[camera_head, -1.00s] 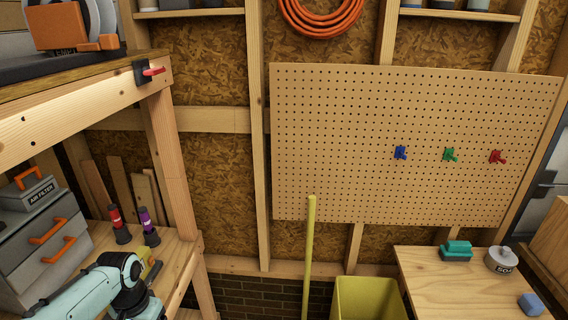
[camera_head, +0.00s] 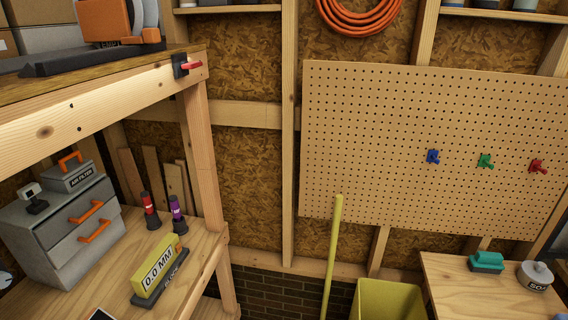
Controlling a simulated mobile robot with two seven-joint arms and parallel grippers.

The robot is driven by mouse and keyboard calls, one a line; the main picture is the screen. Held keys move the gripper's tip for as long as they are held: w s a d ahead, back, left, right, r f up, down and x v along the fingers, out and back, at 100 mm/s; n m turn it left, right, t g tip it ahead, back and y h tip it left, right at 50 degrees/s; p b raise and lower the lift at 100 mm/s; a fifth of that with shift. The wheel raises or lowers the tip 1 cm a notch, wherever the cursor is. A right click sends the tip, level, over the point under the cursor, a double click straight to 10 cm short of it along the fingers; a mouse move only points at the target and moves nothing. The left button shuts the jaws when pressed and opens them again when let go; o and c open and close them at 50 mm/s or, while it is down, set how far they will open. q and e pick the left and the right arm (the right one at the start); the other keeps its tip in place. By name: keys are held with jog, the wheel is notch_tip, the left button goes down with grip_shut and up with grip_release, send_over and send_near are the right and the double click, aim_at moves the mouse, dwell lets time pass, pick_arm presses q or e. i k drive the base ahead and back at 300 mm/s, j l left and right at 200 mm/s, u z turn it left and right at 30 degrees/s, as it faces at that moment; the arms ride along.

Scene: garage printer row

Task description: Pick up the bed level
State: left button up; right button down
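No object in view carries the words "bed level". A yellow block marked "0.0 MM" (camera_head: 160,266) stands upright on a dark lettered base (camera_head: 166,287) on the lower wooden shelf at the left; it may be the bed level, but I cannot tell for sure. It looks free of any contact with a gripper. Neither of my grippers shows in the head view now.
A grey drawer unit (camera_head: 62,240) with orange handles stands left of the yellow block. A red-topped tool (camera_head: 148,205) and a purple-topped tool (camera_head: 176,208) stand behind it. A wooden post (camera_head: 203,150) bounds the shelf at right. A yellow bin (camera_head: 388,300) stands farther right.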

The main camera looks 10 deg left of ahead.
aim_at(147, 278)
jog(key=k+l+u, duration=0.25)
jog(key=u, duration=0.2)
jog(key=k+l+u, duration=0.2)
jog(key=u, duration=0.25)
jog(key=k+u, duration=0.45)
jog(key=i+l, duration=0.1)
jog(key=i, duration=0.65)
jog(key=i+z, duration=0.45)
jog(key=i+j+z, duration=0.15)
jog(key=i+z, duration=0.3)
jog(key=k, duration=0.1)
